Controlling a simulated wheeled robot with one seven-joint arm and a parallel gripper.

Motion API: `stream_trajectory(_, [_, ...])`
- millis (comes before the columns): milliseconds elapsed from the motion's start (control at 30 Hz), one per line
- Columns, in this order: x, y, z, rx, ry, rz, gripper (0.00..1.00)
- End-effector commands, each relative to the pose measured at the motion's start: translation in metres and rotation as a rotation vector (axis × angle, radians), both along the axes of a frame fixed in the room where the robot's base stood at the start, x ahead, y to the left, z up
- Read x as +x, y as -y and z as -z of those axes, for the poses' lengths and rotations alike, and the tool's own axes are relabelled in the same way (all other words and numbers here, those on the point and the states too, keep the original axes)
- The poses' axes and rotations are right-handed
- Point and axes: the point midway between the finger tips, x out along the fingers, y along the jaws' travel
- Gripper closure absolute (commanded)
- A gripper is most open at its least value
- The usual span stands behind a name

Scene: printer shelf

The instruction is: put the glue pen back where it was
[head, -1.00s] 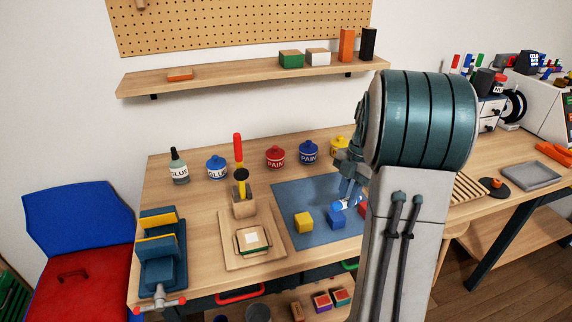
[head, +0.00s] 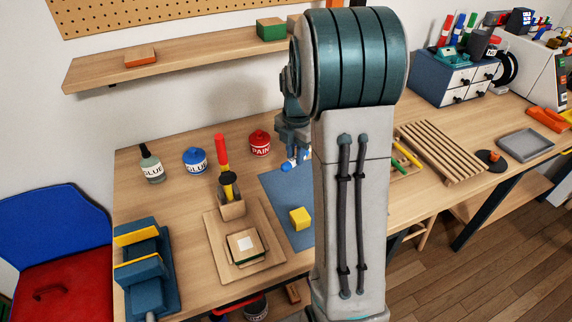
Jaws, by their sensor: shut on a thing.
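My gripper (head: 290,153) is shut on a small blue and white pen-like thing (head: 289,166), which looks like the glue pen. It holds it above the back edge of the blue mat (head: 273,193), right of the red paint pot (head: 260,143). Only a short part of the pen shows; my gripper and arm hide the rest. A white glue bottle with a dark cap (head: 151,165) and a blue glue pot (head: 195,162) stand at the back left of the table.
A wooden holder (head: 231,205) with upright tools stands left of the mat. A yellow cube (head: 300,218) sits on the mat. A slatted wooden rack (head: 440,150) and a grey tray (head: 525,144) lie on the right. My arm hides the table's middle.

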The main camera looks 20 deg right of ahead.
Motion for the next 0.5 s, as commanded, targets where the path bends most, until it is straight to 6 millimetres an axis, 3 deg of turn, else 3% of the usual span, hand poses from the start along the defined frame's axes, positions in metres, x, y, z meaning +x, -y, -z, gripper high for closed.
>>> stream_trajectory(200, [0.013, -0.020, 0.014, 0.000, -0.001, 0.001, 1.00])
stream_trajectory(500, [0.013, -0.021, 0.051, 0.001, -0.004, 0.004, 1.00])
